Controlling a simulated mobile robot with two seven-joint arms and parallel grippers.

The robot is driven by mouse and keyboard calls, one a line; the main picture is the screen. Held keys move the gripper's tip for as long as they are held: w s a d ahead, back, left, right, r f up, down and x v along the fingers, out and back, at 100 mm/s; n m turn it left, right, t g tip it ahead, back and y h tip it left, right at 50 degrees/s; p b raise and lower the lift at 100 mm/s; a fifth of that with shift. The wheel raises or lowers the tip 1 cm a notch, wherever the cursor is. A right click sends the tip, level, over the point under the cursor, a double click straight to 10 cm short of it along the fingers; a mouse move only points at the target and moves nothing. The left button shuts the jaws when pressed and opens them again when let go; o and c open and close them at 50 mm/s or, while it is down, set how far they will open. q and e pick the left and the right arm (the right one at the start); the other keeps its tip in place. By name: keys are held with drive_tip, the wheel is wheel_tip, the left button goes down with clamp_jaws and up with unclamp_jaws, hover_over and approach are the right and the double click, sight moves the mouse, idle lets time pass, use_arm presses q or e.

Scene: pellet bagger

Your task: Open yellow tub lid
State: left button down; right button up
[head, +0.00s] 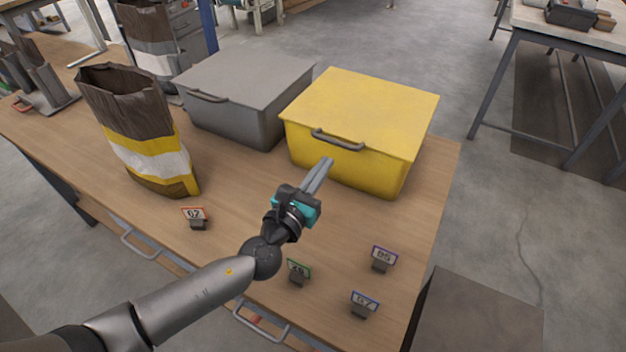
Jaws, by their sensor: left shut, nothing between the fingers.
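The yellow tub (345,165) stands near the right end of the wooden table. Its yellow lid (365,108) is down on it, with a grey bar handle (337,140) at the front edge. My left gripper (328,163) is shut and empty. In the picture its fingertips are just below the handle, in front of the tub's front wall; I cannot tell whether they touch the tub. My right gripper is not in view.
A grey lidded tub (240,98) stands left of the yellow one. An open paper bag (143,135) with yellow and white bands stands further left. Small number signs (383,258) stand along the table front. Bare wood lies between the signs and the tubs.

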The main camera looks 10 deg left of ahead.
use_arm(q)
drive_tip(key=x, duration=0.3)
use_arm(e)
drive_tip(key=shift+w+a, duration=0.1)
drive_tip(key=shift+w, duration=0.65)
